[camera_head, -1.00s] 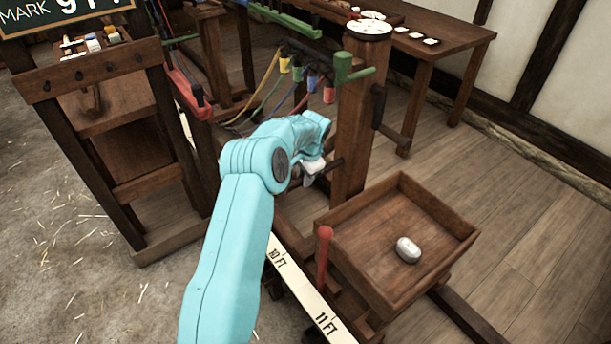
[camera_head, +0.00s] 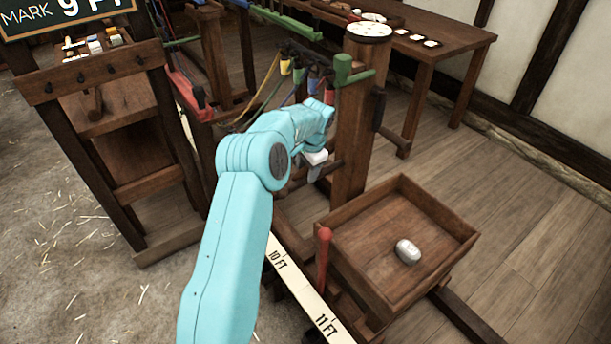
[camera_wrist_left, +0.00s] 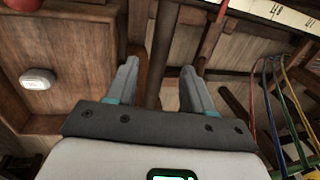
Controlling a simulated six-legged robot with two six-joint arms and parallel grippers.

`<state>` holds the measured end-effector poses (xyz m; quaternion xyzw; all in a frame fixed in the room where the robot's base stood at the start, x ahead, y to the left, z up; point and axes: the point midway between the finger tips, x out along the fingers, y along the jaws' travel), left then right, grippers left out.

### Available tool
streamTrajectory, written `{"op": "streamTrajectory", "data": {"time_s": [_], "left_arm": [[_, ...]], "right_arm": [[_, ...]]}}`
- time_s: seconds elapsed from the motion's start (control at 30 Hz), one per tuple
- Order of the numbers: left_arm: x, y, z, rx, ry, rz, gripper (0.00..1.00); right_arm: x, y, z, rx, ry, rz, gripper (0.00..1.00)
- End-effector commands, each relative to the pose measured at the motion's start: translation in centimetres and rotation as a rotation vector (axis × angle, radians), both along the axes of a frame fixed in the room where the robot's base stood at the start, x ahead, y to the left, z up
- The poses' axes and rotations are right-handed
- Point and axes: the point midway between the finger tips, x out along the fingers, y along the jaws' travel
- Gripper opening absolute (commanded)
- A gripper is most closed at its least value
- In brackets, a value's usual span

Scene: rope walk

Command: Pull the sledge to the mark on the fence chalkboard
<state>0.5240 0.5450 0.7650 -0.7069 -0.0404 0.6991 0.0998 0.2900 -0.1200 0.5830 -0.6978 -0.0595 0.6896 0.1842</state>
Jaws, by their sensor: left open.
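The chalkboard (camera_head: 70,14) at the upper left reads "MARK 9 FT". A white measuring strip (camera_head: 292,283) with "10 FT" and "11 FT" runs beside a wooden carriage with a tray (camera_head: 430,204), which looks like the sledge. A red-knobbed lever (camera_head: 323,255) stands beside the tray. My left gripper (camera_head: 318,163) is left of the thick wooden post (camera_head: 352,130), its tips partly hidden in the head view. In the left wrist view its fingers (camera_wrist_left: 158,68) are apart, with a dark wooden bar (camera_wrist_left: 161,45) between them in the picture; I cannot tell its depth. My right gripper is not in view.
A pale rounded object (camera_head: 407,251) lies in the tray. Coloured ropes (camera_head: 262,92) hang behind my left arm. A green bar (camera_head: 352,73) and a white dial (camera_head: 368,31) are on the post. A wooden stand (camera_head: 100,130) is at left.

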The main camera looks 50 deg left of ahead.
Motion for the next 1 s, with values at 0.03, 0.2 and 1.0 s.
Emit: {"op": "streamTrajectory", "data": {"time_s": [0.03,0.2,1.0], "left_arm": [[0.0,-0.3,1.6,0.002,-0.004,-0.002,0.52],[0.0,-1.2,6.1,0.002,-0.005,-0.001,0.52],[-0.2,-2.4,11.7,0.002,-0.002,-0.001,0.52]], "right_arm": [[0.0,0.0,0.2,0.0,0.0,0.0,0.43],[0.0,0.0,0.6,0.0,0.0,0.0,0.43],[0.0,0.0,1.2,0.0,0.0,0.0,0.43]]}}
